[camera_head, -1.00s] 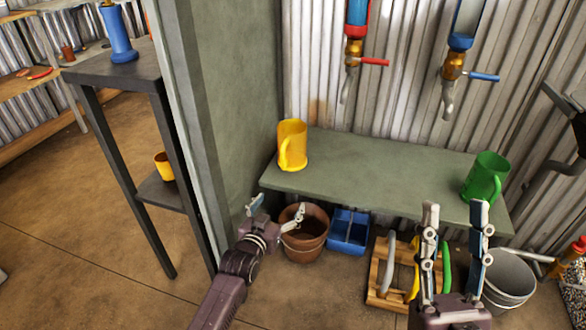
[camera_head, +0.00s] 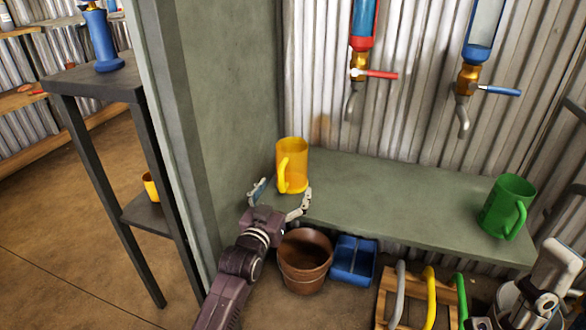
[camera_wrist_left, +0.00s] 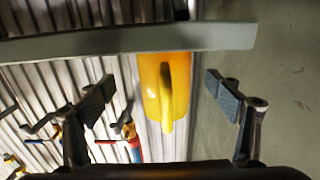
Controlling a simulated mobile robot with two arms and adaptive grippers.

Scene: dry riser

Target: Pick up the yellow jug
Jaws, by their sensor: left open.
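The yellow jug (camera_head: 295,165) stands upright near the left end of the green shelf (camera_head: 400,200), its handle towards me. My left gripper (camera_head: 281,198) is open at the shelf's front edge, just before and below the jug. In the left wrist view the jug (camera_wrist_left: 180,85) shows between the spread fingers of my left gripper (camera_wrist_left: 165,97), farther off and nearer the right finger; neither finger appears to touch it. My right gripper (camera_head: 552,280) is at the lower right edge, partly cut off.
A green jug (camera_head: 508,207) stands at the shelf's right end. Two taps with red (camera_head: 375,74) and blue (camera_head: 497,90) handles hang above. A grey-green wall (camera_head: 215,120) rises close left. Below are a brown pot (camera_head: 304,265), a blue bin (camera_head: 352,262) and a wooden crate (camera_head: 388,295).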

